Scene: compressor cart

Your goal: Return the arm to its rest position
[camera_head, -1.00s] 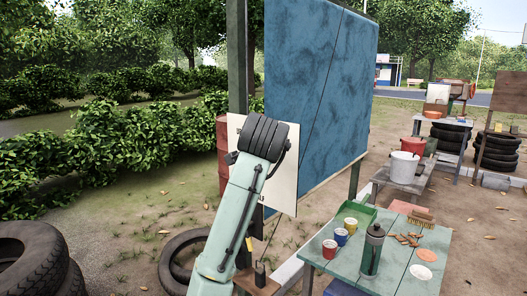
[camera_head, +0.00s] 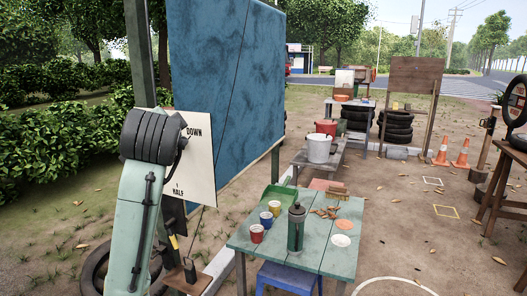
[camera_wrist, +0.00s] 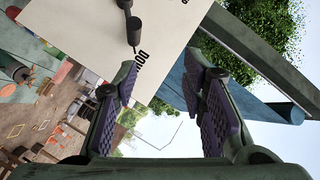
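My arm (camera_head: 132,225), pale green with a black ribbed joint, rises at the left of the head view, in front of a white board (camera_head: 199,170). In that view my gripper is hidden behind the arm. In the wrist view my gripper (camera_wrist: 168,95) is open, its two purple-padded fingers wide apart with nothing between them. The white board (camera_wrist: 110,40) also shows there, beyond the left finger, with "DOWN" lettering and a dark lever (camera_wrist: 134,28). The fingers look apart from the lever, though the exact distance cannot be told.
A large blue panel (camera_head: 225,90) stands behind the white board. A green table (camera_head: 265,243) holds a dark flask (camera_head: 296,228), several paint cups and a green dustpan (camera_head: 280,196). A white bucket (camera_head: 319,148) stands behind. Open dirt ground (camera_head: 400,220) lies to the right.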

